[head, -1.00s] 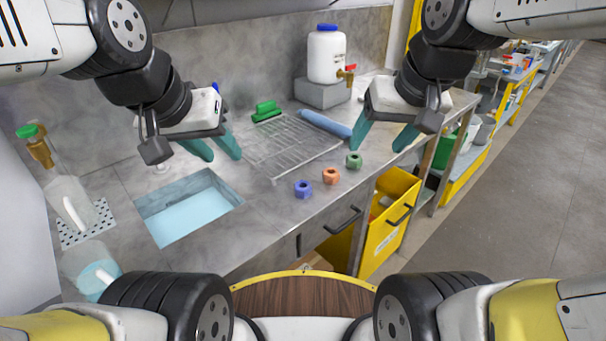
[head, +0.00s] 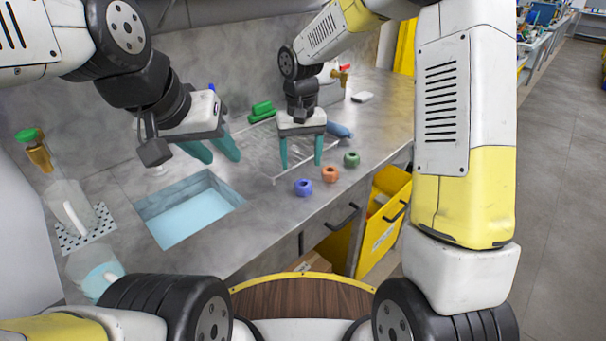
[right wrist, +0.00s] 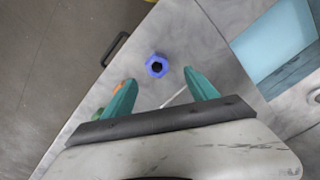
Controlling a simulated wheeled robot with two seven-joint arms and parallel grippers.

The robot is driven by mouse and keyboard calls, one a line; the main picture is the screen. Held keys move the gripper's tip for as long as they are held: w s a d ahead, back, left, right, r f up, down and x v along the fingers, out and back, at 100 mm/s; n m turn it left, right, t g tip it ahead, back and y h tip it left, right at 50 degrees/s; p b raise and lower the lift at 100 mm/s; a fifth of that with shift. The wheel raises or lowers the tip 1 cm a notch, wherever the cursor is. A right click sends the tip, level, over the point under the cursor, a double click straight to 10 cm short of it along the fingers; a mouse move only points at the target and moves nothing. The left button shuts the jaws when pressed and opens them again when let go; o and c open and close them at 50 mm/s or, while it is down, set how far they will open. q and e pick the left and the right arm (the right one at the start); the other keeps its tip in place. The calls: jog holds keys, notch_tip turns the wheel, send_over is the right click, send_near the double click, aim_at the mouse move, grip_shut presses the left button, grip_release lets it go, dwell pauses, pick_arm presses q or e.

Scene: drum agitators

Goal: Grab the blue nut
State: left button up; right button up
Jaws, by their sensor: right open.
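The blue nut (head: 303,187) stands on the grey counter near its front edge, left of an orange nut (head: 330,174) and a green nut (head: 351,159). My right gripper (head: 301,165) is open and empty, pointing down above the counter just behind the blue nut. In the right wrist view the blue nut (right wrist: 157,66) lies ahead of and between the open fingertips (right wrist: 160,78), not touched. The orange nut is partly hidden there by a finger. My left gripper (head: 222,158) is open and empty above the back of the sink.
A sink (head: 190,208) with light blue water is set in the counter at left. A wire rack (head: 262,160), a green brush (head: 262,108) and a blue roll (head: 338,130) lie behind the nuts. Glassware (head: 85,215) stands at far left.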

aim_at(303, 183)
jog(key=f, duration=0.8)
jog(key=shift+w+d, duration=0.1)
jog(key=shift+d, duration=0.15)
grip_shut()
